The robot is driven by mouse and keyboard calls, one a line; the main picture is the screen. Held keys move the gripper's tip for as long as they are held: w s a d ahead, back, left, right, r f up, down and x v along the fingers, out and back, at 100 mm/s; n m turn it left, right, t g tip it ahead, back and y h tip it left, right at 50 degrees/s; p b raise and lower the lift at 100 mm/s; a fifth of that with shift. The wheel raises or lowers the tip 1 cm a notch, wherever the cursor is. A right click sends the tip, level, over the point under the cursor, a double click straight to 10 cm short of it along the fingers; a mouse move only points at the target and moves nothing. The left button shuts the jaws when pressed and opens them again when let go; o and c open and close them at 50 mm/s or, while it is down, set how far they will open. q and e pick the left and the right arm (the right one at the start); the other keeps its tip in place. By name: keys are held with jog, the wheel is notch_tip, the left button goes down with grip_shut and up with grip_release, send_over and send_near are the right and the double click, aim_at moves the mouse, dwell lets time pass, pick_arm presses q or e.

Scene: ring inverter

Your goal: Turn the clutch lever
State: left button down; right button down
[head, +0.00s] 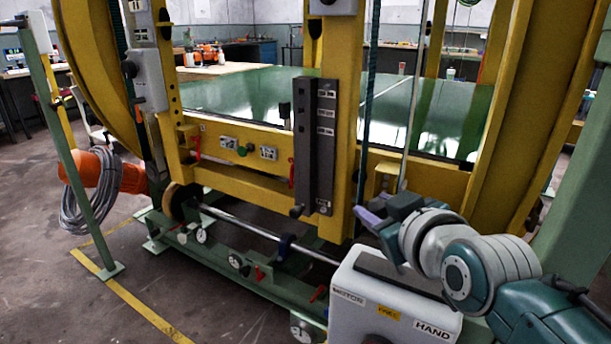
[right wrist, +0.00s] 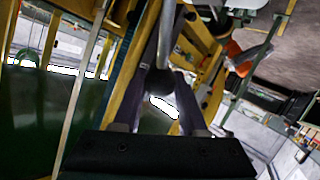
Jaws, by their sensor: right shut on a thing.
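The clutch lever shows in the right wrist view as a bright metal rod (right wrist: 168,32) with a dark round knob (right wrist: 159,82) at its end. My right gripper (head: 366,220) is above the grey-white clutch housing (head: 350,325) in the head view. In the right wrist view its two purple-grey fingers (right wrist: 160,85) stand on either side of the knob, shut on it. The housing front carries MOTOR, FREE and HAND labels. In the head view I cannot clearly make out the lever near the gripper. My left gripper is not in view.
The yellow ring frame (head: 255,187) with its green panel (head: 260,92) stands behind the housing. A dark upright box (head: 317,145) is fixed to a yellow post left of my gripper. An orange motor (head: 100,172) and grey hose lie at left. The floor at front left is clear.

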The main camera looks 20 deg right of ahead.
jog(key=shift+a+f, duration=0.1)
jog(key=shift+f, duration=0.05)
dwell(0.3)
jog(key=shift+c, duration=2.2)
grip_release()
jog(key=shift+w, duration=0.15)
jog(key=shift+s+r+p, duration=0.25)
jog(key=shift+s+p, duration=0.1)
jog(key=shift+s, duration=0.05)
jog(key=p+v, duration=0.3)
jog(key=v, duration=0.6)
